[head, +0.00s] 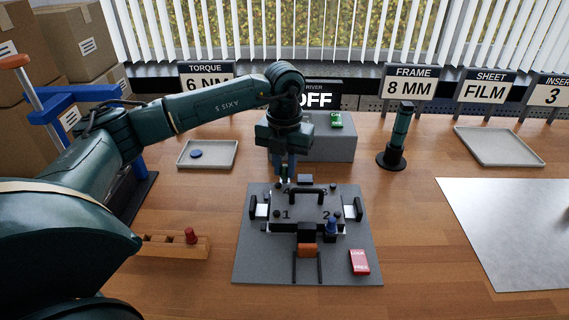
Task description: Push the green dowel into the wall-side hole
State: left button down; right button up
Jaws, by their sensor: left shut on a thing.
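My left gripper (284,176) points straight down over the far, wall-side edge of the numbered fixture (290,214), near the mark 4. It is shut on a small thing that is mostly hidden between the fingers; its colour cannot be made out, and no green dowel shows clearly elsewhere. The wall-side hole is hidden by the gripper. A blue dowel (331,227) stands upright near the mark 2. A red dowel (191,235) stands in the wooden rack (158,249) at left. My right gripper is not in view.
The fixture sits on a grey plate (256,258) with a red block (359,262) at right. Behind it stands a grey box (330,148); a dark tool (401,127) stands upright in a holder. Trays (225,164) (500,147) lie left and right. The table's right front holds a white sheet (510,225).

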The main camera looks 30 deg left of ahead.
aim_at(284, 166)
pick_arm(q)
jog(key=shift+f+b, duration=0.4)
jog(key=shift+f, duration=0.3)
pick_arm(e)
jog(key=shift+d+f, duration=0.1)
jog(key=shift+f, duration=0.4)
pick_arm(q)
jog(key=c, duration=1.3)
grip_release()
jog(key=shift+o, duration=0.2)
jog(key=shift+d, duration=0.1)
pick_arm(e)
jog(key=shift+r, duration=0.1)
pick_arm(q)
notch_tip(284, 166, up, 13)
jog(key=shift+a, duration=0.25)
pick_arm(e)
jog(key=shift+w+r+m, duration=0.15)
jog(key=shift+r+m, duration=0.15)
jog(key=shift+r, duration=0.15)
pick_arm(q)
jog(key=shift+r, duration=0.1)
